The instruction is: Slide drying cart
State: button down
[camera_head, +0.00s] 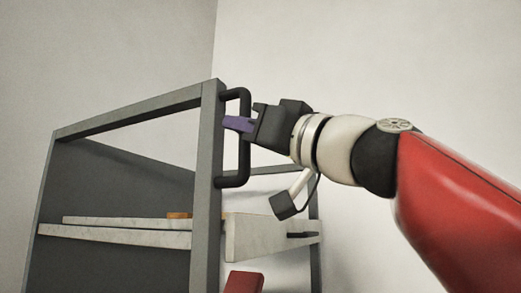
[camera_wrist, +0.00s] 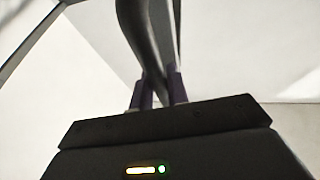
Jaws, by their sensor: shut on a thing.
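The drying cart (camera_head: 208,190) is a tall grey frame on the left of the head view, with pale shelves inside. A black bar handle (camera_head: 244,165) stands upright on its near right post. My gripper (camera_head: 238,124) comes from the right and is shut on the upper part of this handle, with purple fingertips around it. In the wrist view the dark handle (camera_wrist: 143,35) runs down between the purple fingers (camera_wrist: 158,92) of my gripper. The cart's wheels and base are out of view.
A small orange-brown object (camera_head: 178,215) lies on the cart's shelf (camera_head: 120,237). A pale drawer-like panel (camera_head: 262,237) with a dark pull is at the right of that shelf. A red block-like thing (camera_head: 244,281) shows at the bottom edge. Plain walls (camera_head: 350,60) stand behind.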

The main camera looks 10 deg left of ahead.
jog(key=shift+s+a, duration=0.3)
jog(key=shift+s, duration=0.4)
jog(key=c, duration=1.4)
grip_release()
jog(key=shift+s, duration=0.15)
jog(key=shift+o, duration=0.2)
jog(key=shift+s+d+f+b, duration=0.15)
jog(key=shift+d+f+b, duration=0.1)
jog(key=shift+d+b, duration=0.15)
jog(key=b+v, duration=0.2)
jog(key=v, duration=0.4)
jog(key=shift+s+d, duration=0.25)
jog(key=shift+d, duration=0.05)
jog(key=shift+f, duration=0.1)
